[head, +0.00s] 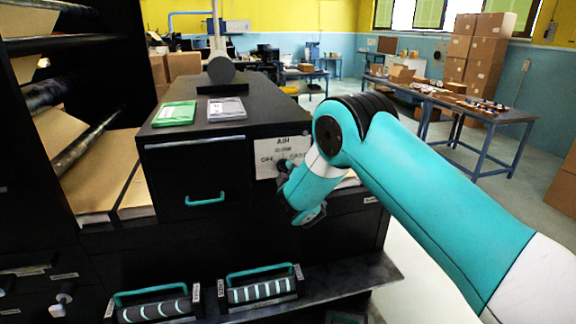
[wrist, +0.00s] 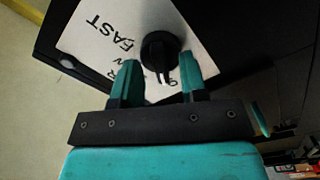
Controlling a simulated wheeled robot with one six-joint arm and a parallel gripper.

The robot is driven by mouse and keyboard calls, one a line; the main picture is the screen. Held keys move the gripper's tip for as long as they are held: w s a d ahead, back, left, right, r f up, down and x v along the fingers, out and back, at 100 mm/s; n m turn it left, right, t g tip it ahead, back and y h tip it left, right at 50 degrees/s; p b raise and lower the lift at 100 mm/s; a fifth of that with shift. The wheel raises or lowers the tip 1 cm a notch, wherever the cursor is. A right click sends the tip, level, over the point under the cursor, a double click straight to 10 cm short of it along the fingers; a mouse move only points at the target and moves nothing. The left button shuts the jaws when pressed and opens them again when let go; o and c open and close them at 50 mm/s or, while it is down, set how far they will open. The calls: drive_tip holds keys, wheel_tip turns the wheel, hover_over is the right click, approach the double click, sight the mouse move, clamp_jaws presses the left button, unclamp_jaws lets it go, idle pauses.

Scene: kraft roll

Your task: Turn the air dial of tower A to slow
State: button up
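The air dial is a round black knob (wrist: 160,50) on a white label plate (wrist: 95,38), seen in the wrist view. The plate reads FAST on one side; other words are partly covered by the knob and fingers. In the head view the plate (head: 283,150) shows AIR, SLOW, OFF and FAST on the dark cabinet's front. My gripper (wrist: 158,66) is open, its two teal fingers on either side of the knob with gaps visible.
The dark cabinet (head: 195,170) has a teal drawer handle (head: 205,199), with green (head: 174,113) and grey (head: 227,109) packets on top.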

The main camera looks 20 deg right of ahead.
drive_tip(key=shift+w, duration=0.2)
clamp_jaws()
